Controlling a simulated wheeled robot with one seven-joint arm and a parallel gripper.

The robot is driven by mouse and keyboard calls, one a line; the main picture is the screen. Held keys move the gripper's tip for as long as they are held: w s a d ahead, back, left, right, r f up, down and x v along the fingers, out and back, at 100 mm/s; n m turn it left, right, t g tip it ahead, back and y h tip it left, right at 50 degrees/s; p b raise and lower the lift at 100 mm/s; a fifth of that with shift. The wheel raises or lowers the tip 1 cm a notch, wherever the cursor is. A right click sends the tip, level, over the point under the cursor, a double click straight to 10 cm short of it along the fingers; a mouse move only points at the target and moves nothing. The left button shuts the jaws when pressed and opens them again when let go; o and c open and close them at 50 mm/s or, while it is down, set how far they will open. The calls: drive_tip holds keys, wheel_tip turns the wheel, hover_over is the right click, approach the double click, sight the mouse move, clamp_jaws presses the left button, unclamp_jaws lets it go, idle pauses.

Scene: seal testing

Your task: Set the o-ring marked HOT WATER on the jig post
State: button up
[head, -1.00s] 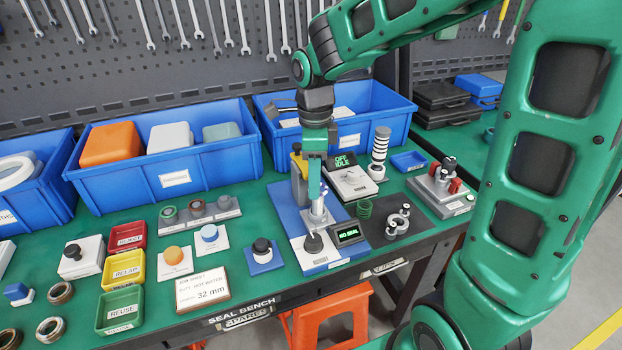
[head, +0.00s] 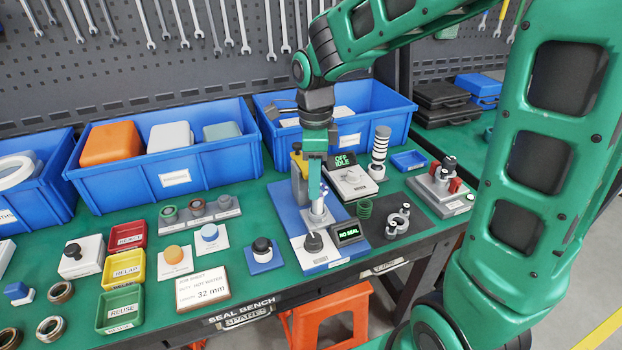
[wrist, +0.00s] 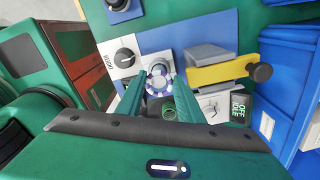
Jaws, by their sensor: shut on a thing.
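A blue-and-white ring (wrist: 158,72) is between my fingertips in the wrist view; I can read no marking on it. My gripper (wrist: 158,84) is shut on it. In the head view my gripper (head: 316,196) points down over the grey jig base (head: 318,216) on the blue-and-white plate (head: 296,212). The fingers mostly hide the ring and post there, so I cannot tell whether the ring is around the post or above it.
A green spring (head: 364,209) lies to the right. Blue bins (head: 176,180) stand behind.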

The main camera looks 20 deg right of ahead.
drive_tip(key=shift+f, duration=0.65)
idle(0.6)
drive_tip(key=o, duration=0.9)
drive_tip(key=shift+c, duration=0.2)
drive_tip(key=shift+w+r, duration=0.1)
drive_tip(key=shift+r, duration=0.1)
drive_tip(key=shift+w+r, duration=0.1)
drive_tip(key=shift+r, duration=1.4)
drive_tip(key=shift+s+r, duration=0.2)
drive_tip(key=shift+r, duration=1.65)
